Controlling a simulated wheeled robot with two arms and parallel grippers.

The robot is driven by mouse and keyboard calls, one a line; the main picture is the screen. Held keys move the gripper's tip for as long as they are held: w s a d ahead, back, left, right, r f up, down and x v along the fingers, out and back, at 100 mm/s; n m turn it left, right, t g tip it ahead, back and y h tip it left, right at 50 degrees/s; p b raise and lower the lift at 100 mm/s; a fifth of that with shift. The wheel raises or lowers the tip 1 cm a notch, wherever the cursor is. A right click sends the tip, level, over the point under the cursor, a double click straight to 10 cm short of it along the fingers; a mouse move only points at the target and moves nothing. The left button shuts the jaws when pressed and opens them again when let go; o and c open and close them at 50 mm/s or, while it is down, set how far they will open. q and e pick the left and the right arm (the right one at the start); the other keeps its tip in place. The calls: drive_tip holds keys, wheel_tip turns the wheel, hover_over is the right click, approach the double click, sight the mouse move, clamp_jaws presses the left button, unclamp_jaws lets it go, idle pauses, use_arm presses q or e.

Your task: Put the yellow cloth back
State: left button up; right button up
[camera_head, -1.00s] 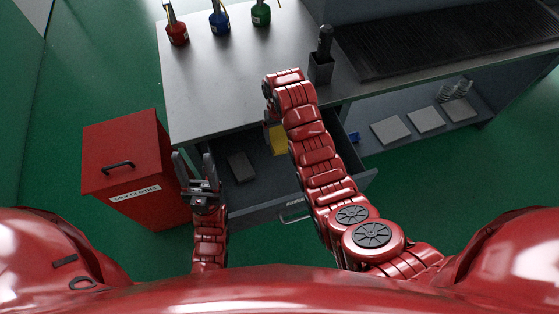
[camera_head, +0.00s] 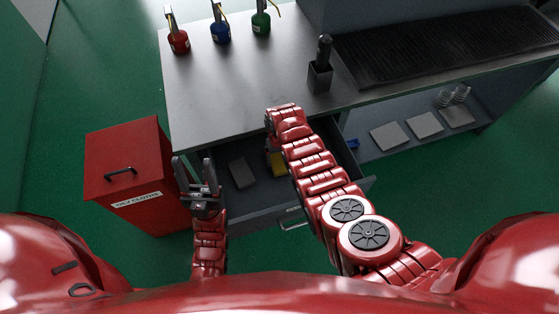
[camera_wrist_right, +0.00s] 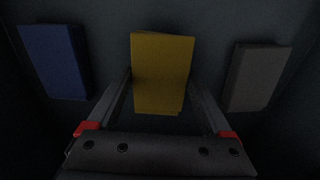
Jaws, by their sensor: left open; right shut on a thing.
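The yellow cloth (camera_head: 279,163) is a folded block inside the open grey drawer (camera_head: 262,211). In the right wrist view the yellow cloth (camera_wrist_right: 162,72) lies between the fingers of my right gripper (camera_wrist_right: 160,85), which is shut on it. It appears low, at the drawer floor; I cannot tell whether it touches. A blue cloth (camera_wrist_right: 58,62) and a grey cloth (camera_wrist_right: 255,77) lie either side of it. The grey cloth (camera_head: 242,172) shows left of it in the head view. My left gripper (camera_head: 193,168) is open and empty, left of the drawer.
A red bin (camera_head: 137,178) with a cloth label stands left of the drawer. Red, blue (camera_head: 220,31) and green bottles and a black holder (camera_head: 320,76) stand on the bench (camera_head: 240,80). Grey pads (camera_head: 390,136) lie on the lower shelf. My right arm hides part of the drawer.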

sight(280, 160)
drive_tip(key=shift+f, duration=0.8)
drive_tip(key=shift+f, duration=0.1)
drive_tip(key=shift+f+b, duration=0.15)
drive_tip(key=shift+b, duration=0.25)
drive_tip(key=o, duration=1)
drive_tip(key=shift+c, duration=0.2)
drive_tip(key=shift+r+p, duration=0.95)
drive_tip(key=shift+r, duration=0.75)
wheel_tip(280, 160, up, 9)
drive_tip(key=b, duration=0.1)
drive_tip(key=shift+b, duration=0.3)
